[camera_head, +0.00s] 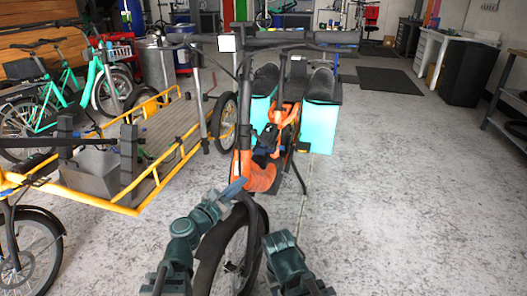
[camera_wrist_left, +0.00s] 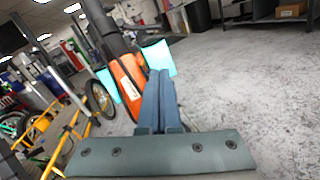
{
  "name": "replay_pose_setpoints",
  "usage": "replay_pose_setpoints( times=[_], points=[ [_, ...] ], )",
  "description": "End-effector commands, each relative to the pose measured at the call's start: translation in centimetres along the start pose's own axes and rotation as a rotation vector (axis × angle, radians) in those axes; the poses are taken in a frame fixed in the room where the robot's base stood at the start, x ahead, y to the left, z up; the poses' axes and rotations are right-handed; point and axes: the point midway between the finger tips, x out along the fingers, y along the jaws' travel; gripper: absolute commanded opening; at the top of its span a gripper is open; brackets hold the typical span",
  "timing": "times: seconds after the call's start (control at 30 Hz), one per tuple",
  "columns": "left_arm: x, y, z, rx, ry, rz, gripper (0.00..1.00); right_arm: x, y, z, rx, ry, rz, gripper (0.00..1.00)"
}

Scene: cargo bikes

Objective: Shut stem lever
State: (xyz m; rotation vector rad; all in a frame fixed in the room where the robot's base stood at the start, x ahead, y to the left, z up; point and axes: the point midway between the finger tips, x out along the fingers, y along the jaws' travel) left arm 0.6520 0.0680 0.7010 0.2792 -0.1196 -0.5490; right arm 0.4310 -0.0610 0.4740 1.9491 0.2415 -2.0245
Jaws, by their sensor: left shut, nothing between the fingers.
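The orange cargo bike (camera_head: 255,180) stands in the middle of the head view, its front wheel toward me. Its dark stem column (camera_head: 244,95) rises to a wide black handlebar (camera_head: 290,37). I cannot make out the stem lever in either view. My left gripper (camera_head: 236,187) is shut and empty, low in front of the orange frame and well below the handlebar. In the left wrist view its blue fingers (camera_wrist_left: 160,98) are together, pointing toward the orange frame (camera_wrist_left: 128,75) and the dark column (camera_wrist_left: 105,28). Part of my right arm shows low in the head view; its gripper is not visible.
A yellow-railed cargo platform (camera_head: 165,135) stands close on the left, with teal bikes (camera_head: 65,100) behind it. Turquoise panniers (camera_head: 318,125) hang at the orange bike's rear. The floor on the right is clear up to the shelf (camera_head: 510,100) and workbench (camera_head: 440,55).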

Motion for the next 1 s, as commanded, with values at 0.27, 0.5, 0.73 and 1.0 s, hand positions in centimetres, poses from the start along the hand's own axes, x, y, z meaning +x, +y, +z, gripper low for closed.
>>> replay_pose_setpoints(
  times=[0.27, 0.5, 0.73, 1.0],
  points=[
    [0.4, 0.7, 0.1, -0.039, -0.007, 0.022, 0.0, -0.1, 0.0, 0.0, 0.0, 0.0, 0.0, 0.5],
    [4.4, 0.8, 0.2, -0.036, -0.008, 0.018, 0.0, -0.3, 0.0, 0.0, -0.001, 0.0, 0.0, 0.5],
    [9.2, 0.9, 0.2, -0.036, -0.008, 0.019, 0.0, -0.5, 0.1, 0.0, -0.001, 0.0, 0.0, 0.5],
    [11.9, 1.0, 2.5, -0.036, -0.007, 0.019, 0.0, -2.8, 0.3, 0.2, 0.001, -0.001, 0.002, 0.5]
  ],
)
